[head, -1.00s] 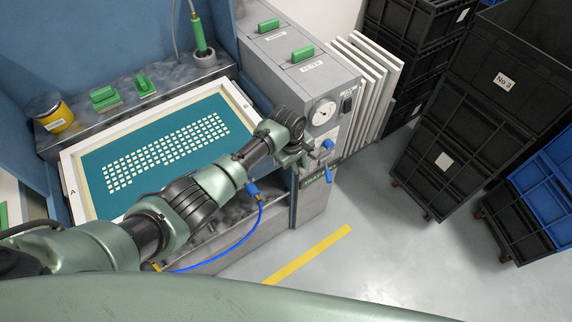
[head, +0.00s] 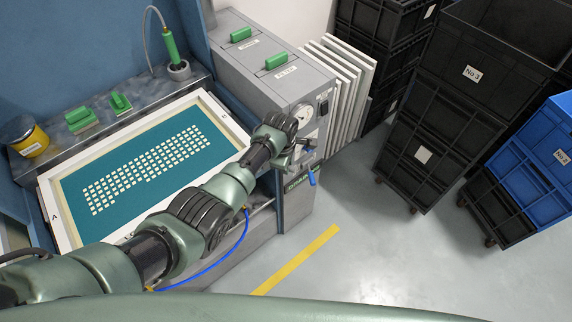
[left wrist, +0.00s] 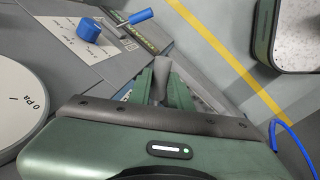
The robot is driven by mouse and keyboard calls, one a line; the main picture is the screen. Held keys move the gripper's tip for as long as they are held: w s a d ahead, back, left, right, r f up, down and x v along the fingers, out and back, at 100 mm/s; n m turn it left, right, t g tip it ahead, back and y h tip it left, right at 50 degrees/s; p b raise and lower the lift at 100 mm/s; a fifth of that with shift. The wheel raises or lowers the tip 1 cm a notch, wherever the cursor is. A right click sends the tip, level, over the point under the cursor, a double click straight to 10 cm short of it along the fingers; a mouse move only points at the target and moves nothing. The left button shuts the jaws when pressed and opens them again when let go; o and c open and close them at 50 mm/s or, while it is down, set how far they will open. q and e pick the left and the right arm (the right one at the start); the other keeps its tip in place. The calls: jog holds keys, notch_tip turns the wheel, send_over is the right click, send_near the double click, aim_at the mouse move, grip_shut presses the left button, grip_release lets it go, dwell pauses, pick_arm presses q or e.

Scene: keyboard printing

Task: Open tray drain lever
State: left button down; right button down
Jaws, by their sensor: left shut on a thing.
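My left gripper (head: 290,158) is at the front panel of the grey machine, and its arm hides part of the panel. In the left wrist view its green fingers (left wrist: 160,90) are closed around a grey, rod-like piece (left wrist: 163,68). I cannot tell for sure whether this is the drain lever. Beyond the fingers are a round blue knob (left wrist: 90,29) and a blue-handled lever (left wrist: 140,17). In the head view a blue handle (head: 312,177) hangs low by the panel. My right gripper is not in view.
A framed teal screen (head: 130,185) lies in the washing booth behind my arm. A gauge (head: 303,113) is on the panel. White frames (head: 340,80) and stacked black crates (head: 425,150) stand to the right. The floor with a yellow line (head: 295,260) is clear.

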pick_arm(q)
jog(key=c, duration=1.3)
grip_release()
notch_tip(320, 180, up, 8)
jog(key=s, duration=0.1)
jog(key=shift+s+a+f+p, duration=0.15)
jog(key=shift+s+a+p, duration=0.1)
jog(key=shift+p, duration=0.1)
